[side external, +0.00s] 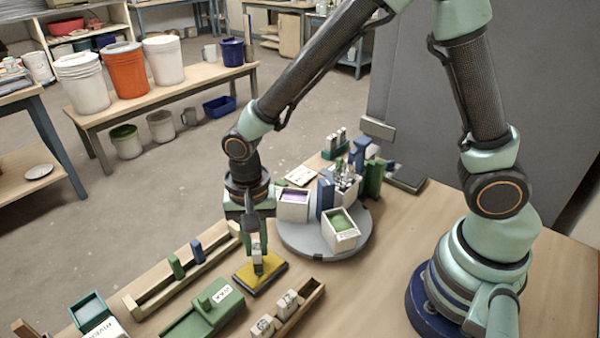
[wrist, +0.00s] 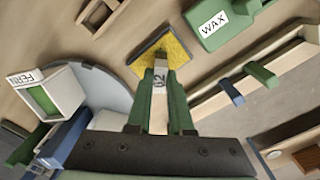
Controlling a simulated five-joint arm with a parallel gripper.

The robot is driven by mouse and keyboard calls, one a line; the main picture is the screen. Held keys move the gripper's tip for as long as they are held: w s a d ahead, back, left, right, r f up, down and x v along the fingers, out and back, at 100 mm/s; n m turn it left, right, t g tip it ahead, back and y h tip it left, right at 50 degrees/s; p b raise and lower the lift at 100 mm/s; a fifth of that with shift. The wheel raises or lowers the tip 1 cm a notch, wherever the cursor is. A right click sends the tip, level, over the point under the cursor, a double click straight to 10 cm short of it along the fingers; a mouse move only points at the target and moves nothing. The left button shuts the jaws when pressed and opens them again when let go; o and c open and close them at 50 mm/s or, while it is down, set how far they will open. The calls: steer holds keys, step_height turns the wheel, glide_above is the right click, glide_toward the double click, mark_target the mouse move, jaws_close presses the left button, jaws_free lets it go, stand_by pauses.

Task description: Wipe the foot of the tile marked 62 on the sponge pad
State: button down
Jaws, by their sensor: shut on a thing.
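My gripper (side external: 257,250) has green fingers and is shut on a pale tile (side external: 258,268), upright between the fingertips. In the wrist view the tile marked 62 (wrist: 159,88) shows its number between the fingers (wrist: 158,105). The sponge pad (side external: 246,276) is a yellow slab on a dark base, directly under the gripper. In the wrist view the pad (wrist: 176,46) lies just beyond the tile's far end. The tile's foot appears to be at the pad's top; I cannot tell whether it touches.
A grey turntable (side external: 300,250) holds square glaze buckets, one green (side external: 341,229) and one purple (side external: 293,204), right of the pad. A green box labelled WAX (side external: 205,312) is in front. A wooden rack (side external: 150,297) with green and blue tiles is left. A wooden tray (side external: 305,305) holds pale pieces.

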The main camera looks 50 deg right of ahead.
steer(key=shift+d, duration=0.3)
steer(key=shift+d, duration=0.7)
steer(key=shift+a, duration=0.15)
steer(key=shift+a, duration=0.8)
steer(key=shift+a, duration=0.1)
steer(key=shift+d, duration=0.2)
steer(key=shift+d, duration=0.15)
steer(key=shift+d, duration=0.65)
